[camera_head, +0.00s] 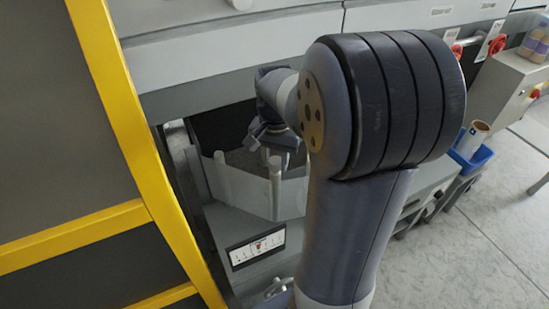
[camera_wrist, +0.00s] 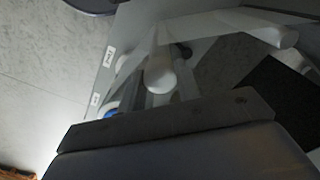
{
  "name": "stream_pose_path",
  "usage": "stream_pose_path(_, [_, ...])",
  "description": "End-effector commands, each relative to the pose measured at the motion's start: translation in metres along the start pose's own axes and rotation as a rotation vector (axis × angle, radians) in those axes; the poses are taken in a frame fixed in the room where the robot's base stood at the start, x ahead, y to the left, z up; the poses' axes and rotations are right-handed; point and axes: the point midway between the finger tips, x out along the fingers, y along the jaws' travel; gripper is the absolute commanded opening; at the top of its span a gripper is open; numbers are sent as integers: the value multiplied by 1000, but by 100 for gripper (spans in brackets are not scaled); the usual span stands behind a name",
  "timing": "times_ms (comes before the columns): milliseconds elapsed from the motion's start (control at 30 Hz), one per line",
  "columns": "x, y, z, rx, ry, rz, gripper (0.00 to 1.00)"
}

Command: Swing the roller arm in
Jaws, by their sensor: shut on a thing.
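The roller arm (camera_head: 275,170) shows in the head view as a pale upright post at the end of a grey panel, inside the machine opening. My gripper (camera_head: 274,145) is at the top of this post, pointing down, and is shut on it. My own arm hides part of the area to the right. In the wrist view the rounded pale top of the post (camera_wrist: 160,76) shows in the middle, just beyond the dark gripper body. The fingertips and exact contact are hard to make out there.
A yellow guard frame (camera_head: 128,100) stands close on the left. A second pale post (camera_head: 220,172) stands left of the gripper. A label plate (camera_head: 256,248) is on the grey front below. At right are red handles (camera_head: 497,44), a blue bin (camera_head: 470,157) and open floor.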

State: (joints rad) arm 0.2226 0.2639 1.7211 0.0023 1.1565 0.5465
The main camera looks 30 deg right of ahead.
Motion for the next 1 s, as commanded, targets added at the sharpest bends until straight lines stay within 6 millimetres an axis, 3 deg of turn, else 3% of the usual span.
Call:
stream_pose_path(300, [0, 1, -1, 0, 2, 3, 54])
stream_pose_path(567, [-2, 0, 0, 0, 2, 2, 54])
stream_pose_path(733, [-23, 0, -1, 0, 5, 0, 54])
stream_pose_path(1000, [-78, 0, -1, 1, 5, 0, 54])
